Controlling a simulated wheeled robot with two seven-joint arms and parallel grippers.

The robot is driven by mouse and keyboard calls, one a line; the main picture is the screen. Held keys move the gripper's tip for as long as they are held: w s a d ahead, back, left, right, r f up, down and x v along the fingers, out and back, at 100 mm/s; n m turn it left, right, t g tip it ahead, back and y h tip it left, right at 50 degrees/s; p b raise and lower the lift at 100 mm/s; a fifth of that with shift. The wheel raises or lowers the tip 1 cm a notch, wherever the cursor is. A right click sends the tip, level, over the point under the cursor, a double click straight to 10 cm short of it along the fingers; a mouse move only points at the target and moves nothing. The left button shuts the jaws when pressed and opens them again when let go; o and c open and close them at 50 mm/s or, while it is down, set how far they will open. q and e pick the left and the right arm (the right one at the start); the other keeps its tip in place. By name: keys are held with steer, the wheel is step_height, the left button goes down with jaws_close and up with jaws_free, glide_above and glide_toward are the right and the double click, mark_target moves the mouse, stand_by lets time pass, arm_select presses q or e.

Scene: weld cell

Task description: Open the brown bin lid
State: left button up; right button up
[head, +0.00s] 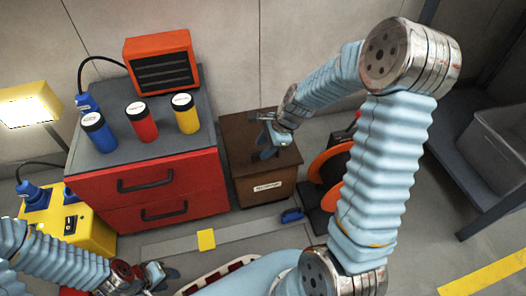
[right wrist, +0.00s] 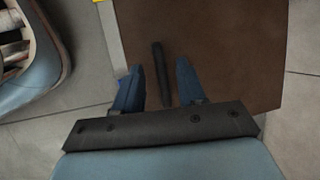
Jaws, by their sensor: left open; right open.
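The brown bin (head: 262,186) stands on the floor right of the red drawer cabinet, with a pale label on its front. Its brown lid (head: 240,133) lies flat and closed; it also fills much of the right wrist view (right wrist: 225,45). A dark bar-shaped handle (right wrist: 160,75) on the lid lies between the two blue fingers of my right gripper (right wrist: 160,68), which is open, with gaps on both sides. In the head view my right gripper (head: 266,146) is over the lid, partly hiding it. My left gripper (head: 168,275) is open and empty at the bottom left, away from the bin.
The red cabinet (head: 150,190) holds blue, red and yellow canisters and an orange heater-like box (head: 162,62). An orange reel (head: 328,168) stands close to the bin's right. A blue object (head: 291,216) lies on the floor before the bin. A grey crate (head: 500,135) sits far right.

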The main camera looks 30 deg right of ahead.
steer(key=shift+w+a+f, duration=0.2)
steer(key=shift+a+f, duration=0.05)
steer(key=shift+f, duration=0.35)
jaws_close()
